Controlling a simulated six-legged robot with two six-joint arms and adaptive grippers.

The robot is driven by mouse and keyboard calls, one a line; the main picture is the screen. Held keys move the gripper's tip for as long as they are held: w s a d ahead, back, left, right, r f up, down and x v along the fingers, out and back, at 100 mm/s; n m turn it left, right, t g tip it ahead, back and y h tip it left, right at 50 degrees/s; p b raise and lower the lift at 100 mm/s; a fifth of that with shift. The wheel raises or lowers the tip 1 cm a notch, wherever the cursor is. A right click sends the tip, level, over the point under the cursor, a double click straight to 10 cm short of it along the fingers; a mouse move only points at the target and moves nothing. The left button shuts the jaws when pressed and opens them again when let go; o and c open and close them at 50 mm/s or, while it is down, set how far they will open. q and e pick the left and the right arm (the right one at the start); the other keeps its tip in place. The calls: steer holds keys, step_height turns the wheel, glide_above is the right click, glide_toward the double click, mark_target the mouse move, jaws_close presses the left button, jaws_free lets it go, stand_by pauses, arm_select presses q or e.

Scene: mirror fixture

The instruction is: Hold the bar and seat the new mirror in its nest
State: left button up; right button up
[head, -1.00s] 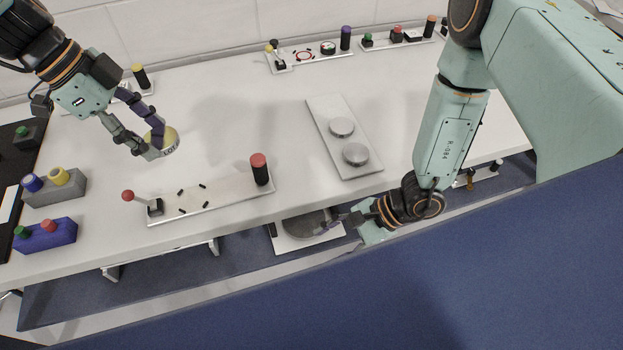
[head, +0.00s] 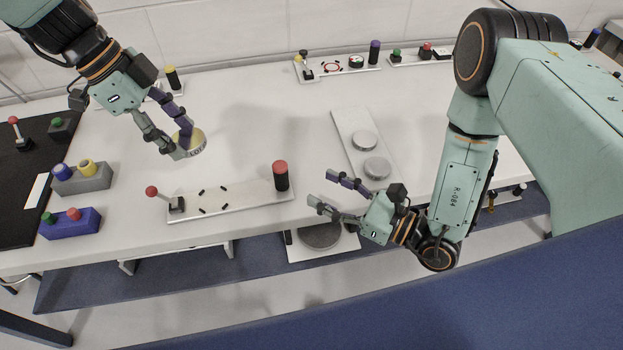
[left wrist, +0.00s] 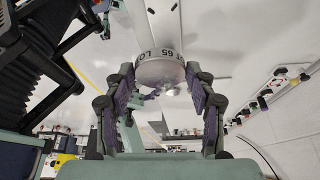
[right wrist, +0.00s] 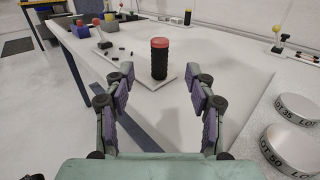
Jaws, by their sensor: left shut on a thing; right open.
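My left gripper (head: 183,146) is shut on a round mirror (head: 198,147), held above the table behind the fixture plate. In the left wrist view the mirror (left wrist: 160,68) sits between the fingers, lettered "LOT 65". The fixture plate (head: 238,196) has several small black pegs around a bare area, apparently the nest. A red-ball lever (head: 152,192) stands at its left end and a black, red-topped upright bar (head: 281,177) at its right. My right gripper (head: 323,190) is open and empty, right of the bar. In the right wrist view the bar (right wrist: 159,62) stands ahead between the fingers, apart from them.
A pale plate (head: 345,122) with two round mirrors (head: 376,168) lies at the right. Blue (head: 70,224) and grey (head: 82,181) button boxes stand at the left. More fixtures (head: 338,66) line the back. A dark disc (head: 320,235) sits below the table's front edge.

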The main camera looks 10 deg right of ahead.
mark_target(287, 171)
arm_select(q)
steer(key=shift+w, duration=0.1)
arm_select(e)
steer(key=x, duration=1.1)
arm_select(q)
steer(key=shift+w+a+f, duration=0.1)
steer(key=shift+w+f, duration=0.05)
arm_select(e)
steer(key=shift+w+a+f, duration=0.1)
steer(key=shift+w+a, duration=0.15)
steer(key=shift+w, duration=0.05)
steer(key=shift+s, duration=0.1)
arm_select(q)
steer(key=shift+s, duration=0.2)
arm_select(e)
steer(key=shift+c, duration=0.9)
arm_select(q)
steer(key=shift+w, duration=0.15)
arm_select(e)
steer(key=c, duration=0.4)
jaws_close()
